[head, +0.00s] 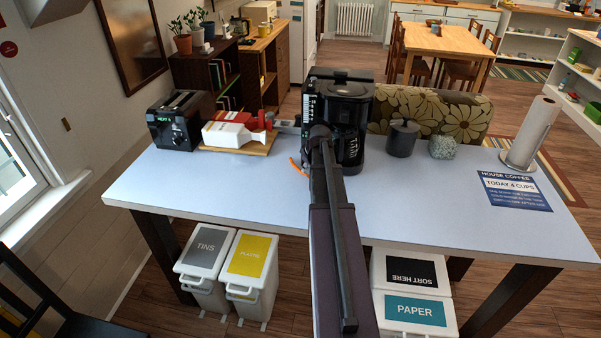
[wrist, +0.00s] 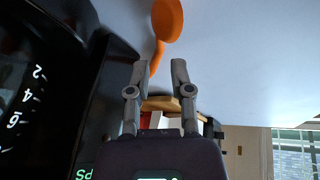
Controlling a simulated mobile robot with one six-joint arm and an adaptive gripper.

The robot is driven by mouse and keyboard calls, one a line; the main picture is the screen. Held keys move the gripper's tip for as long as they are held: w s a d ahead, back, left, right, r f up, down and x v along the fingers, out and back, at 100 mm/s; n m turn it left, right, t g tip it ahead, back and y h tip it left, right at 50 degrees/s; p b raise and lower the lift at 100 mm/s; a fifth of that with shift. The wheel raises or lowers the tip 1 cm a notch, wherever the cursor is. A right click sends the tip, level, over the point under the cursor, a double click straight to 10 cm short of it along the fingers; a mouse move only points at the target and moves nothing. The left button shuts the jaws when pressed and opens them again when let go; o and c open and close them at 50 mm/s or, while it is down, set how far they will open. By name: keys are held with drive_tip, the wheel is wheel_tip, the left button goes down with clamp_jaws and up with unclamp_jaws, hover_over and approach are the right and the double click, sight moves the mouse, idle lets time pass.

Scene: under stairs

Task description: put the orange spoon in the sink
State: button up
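The orange spoon (wrist: 167,18) lies on the pale blue table in the wrist view. Its round bowl is at the top and its thin handle runs down toward the gap between my fingertips. In the head view only a short orange piece of the spoon (head: 298,166) shows, left of the coffee maker, with the rest hidden. My gripper (wrist: 160,68) is open and empty, its two fingers apart just short of the spoon's handle. In the head view my arm covers most of that area. No sink is in either view.
The black coffee maker (head: 340,115) stands close beside my gripper. A toaster (head: 178,122) and red-and-white cartons (head: 228,134) on a wooden board are to the left. A dark canister (head: 402,140), a grey-green stone (head: 443,148) and a paper towel roll (head: 533,132) are to the right.

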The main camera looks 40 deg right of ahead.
sight(306, 174)
drive_tip(key=shift+b+x, duration=1.65)
drive_tip(key=shift+x, duration=0.45)
drive_tip(key=shift+s, duration=0.1)
clamp_jaws()
